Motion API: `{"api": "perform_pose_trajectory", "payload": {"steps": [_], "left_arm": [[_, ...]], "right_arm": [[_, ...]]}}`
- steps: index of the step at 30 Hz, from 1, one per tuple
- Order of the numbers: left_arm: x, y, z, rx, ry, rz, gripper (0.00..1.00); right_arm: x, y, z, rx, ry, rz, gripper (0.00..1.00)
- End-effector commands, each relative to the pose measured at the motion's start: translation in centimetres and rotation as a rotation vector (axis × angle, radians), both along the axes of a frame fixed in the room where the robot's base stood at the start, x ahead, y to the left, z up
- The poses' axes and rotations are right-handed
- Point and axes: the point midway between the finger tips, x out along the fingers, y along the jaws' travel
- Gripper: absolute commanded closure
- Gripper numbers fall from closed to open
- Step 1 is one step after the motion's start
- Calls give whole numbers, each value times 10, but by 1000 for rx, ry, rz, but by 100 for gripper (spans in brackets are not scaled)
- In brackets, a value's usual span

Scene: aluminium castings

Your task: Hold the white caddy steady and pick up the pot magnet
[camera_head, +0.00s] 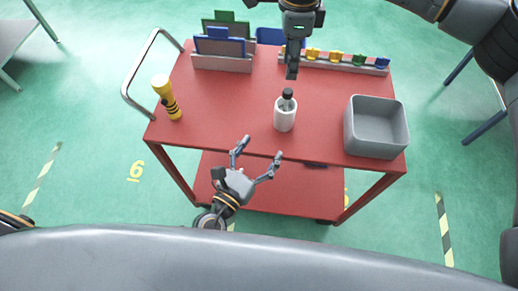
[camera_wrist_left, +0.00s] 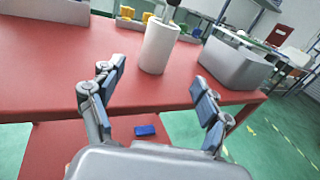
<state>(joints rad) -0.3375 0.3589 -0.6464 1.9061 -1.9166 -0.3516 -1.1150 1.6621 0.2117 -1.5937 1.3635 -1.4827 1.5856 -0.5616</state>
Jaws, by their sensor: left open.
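The white caddy (camera_head: 284,117), a white upright cylinder, stands on the red cart top near its front edge; it also shows in the left wrist view (camera_wrist_left: 158,48). A dark piece with a round black top (camera_head: 288,93) sticks up from it, perhaps the pot magnet; its lower part is hidden inside. My left gripper (camera_head: 258,159) is open and empty at the cart's front edge, in front of the caddy and apart from it. My right gripper (camera_head: 292,72) points down behind the caddy; I cannot tell its finger opening.
A grey bin (camera_head: 364,147) stands to the right of the caddy. A yellow flashlight (camera_head: 166,98) stands at the left. A rack (camera_head: 222,63) with coloured plates and a rail (camera_head: 345,66) with several coloured pieces line the back.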

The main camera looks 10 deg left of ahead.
Motion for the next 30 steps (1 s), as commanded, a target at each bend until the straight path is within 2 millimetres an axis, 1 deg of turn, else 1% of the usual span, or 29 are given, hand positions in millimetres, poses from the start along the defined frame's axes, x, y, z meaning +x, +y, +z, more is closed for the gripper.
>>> {"api": "perform_pose_trajectory", "payload": {"steps": [2, 5, 8, 18, 21, 24, 30], "left_arm": [[5, 2, 0, 20, -12, 6, 23], [16, -2, 0, 21, -15, 8, 23], [31, -9, 1, 17, -13, 8, 23], [94, -34, 0, 18, -13, 7, 23], [108, -40, 1, 18, -13, 7, 23], [118, -44, 0, 17, -11, 6, 23], [128, -48, 0, 18, -9, 5, 23]], "right_arm": [[0, 0, 0, 0, 0, 0, 62], [0, 0, 0, 0, 0, 0, 62], [0, 0, 0, 0, 0, 0, 62], [0, 0, 0, 0, 0, 0, 62], [0, 0, 0, 0, 0, 0, 62], [0, 0, 0, 0, 0, 0, 62], [0, 0, 0, 0, 0, 0, 62]]}}
